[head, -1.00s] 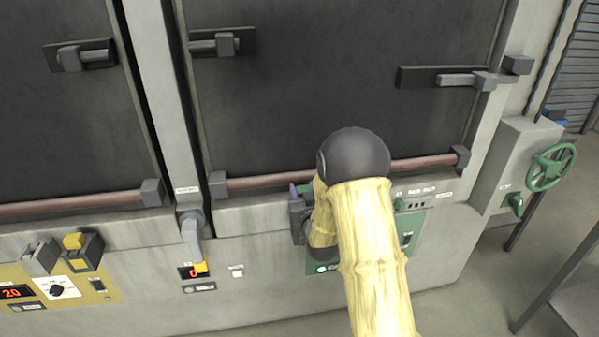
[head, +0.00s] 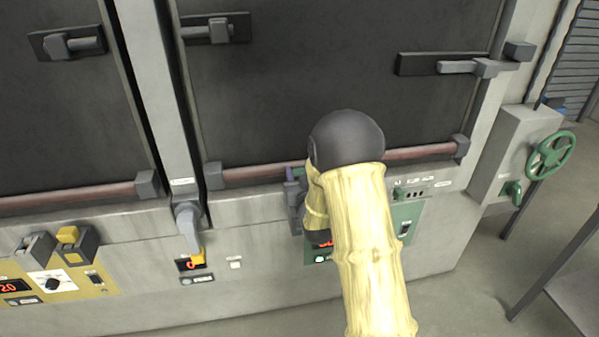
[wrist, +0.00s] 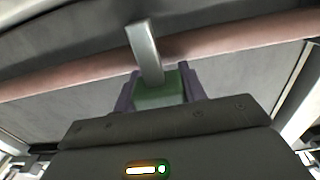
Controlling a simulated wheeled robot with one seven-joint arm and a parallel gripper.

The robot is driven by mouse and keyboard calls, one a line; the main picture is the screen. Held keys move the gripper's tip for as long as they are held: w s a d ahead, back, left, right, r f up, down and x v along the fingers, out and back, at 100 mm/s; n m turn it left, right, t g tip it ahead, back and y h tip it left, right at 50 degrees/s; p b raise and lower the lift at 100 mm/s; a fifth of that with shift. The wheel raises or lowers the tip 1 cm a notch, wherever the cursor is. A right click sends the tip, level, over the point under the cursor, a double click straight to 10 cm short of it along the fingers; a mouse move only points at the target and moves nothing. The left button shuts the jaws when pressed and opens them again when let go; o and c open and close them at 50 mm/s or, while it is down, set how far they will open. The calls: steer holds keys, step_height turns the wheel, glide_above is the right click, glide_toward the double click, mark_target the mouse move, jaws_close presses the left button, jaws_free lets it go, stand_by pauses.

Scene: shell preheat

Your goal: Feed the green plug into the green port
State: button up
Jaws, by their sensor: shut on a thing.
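My gripper (head: 294,196) is at the front of the furnace, beside the left edge of the green control panel (head: 402,222), below the red-brown bar. In the wrist view its purple fingers are shut on a green block, the green plug (wrist: 158,92). A grey metal bar (wrist: 145,50) shows just beyond the plug; I cannot tell whether it is part of the plug. The plug is not clear in the head view. I cannot make out the green port; my arm covers much of the green panel.
The red-brown bar (head: 410,152) runs along the door bottom, close to my gripper. A grey lever with a yellow tip (head: 189,230) and a yellow panel (head: 92,284) are to the left. A green handwheel (head: 551,155) and a table (head: 570,290) are at right.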

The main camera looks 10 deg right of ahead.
steer(key=shift+f+b, duration=1.1)
steer(key=shift+f, duration=1.2)
steer(key=shift+f+b, duration=2.5)
steer(key=shift+b, duration=0.1)
steer(key=o, duration=1.1)
steer(key=shift+s, duration=0.1)
